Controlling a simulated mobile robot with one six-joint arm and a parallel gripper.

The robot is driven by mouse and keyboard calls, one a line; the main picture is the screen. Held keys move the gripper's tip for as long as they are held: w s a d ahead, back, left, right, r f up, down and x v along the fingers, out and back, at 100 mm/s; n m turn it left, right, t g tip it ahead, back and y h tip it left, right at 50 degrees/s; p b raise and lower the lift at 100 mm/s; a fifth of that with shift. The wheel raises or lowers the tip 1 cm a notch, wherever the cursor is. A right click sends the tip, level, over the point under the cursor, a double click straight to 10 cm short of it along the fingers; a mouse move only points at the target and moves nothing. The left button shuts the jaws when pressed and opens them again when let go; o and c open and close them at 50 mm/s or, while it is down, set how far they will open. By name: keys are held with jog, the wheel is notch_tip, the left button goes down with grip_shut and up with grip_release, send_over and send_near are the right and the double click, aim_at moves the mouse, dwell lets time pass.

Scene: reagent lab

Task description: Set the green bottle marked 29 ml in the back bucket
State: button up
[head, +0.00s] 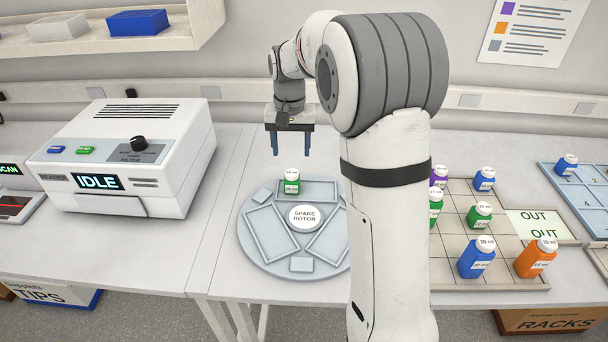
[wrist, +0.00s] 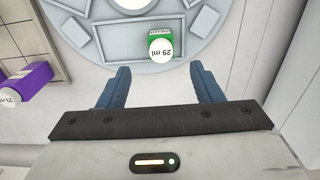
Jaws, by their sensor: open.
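The green bottle marked 29 ml (head: 291,182) stands upright in the back bucket (head: 307,186) of the grey spare rotor (head: 258,257). The wrist view shows this bottle (wrist: 160,45) with its white cap and the bucket (wrist: 112,43) around it. My gripper (head: 291,155) is above and behind the bucket, open and empty. In the wrist view its blue fingers (wrist: 160,77) are spread apart, with the bottle just beyond the tips and not touching them. Part of the rotor's right side is hidden behind my arm.
Several bottles stand on a gridded tray (head: 455,266) at right, including a purple one (wrist: 27,84) seen in the wrist view. A blue rack (head: 597,222) is farther right. A reader showing IDLE (head: 130,160) stands left of the rotor. A shelf (head: 180,40) overhangs the back left.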

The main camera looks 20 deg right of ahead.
jog(key=s+r+n+t, duration=0.1)
jog(key=s+n+t, duration=0.2)
jog(key=s, duration=2.5)
jog(key=shift+d+r, duration=0.25)
jog(key=shift+d, duration=0.15)
jog(key=shift+c, duration=0.2)
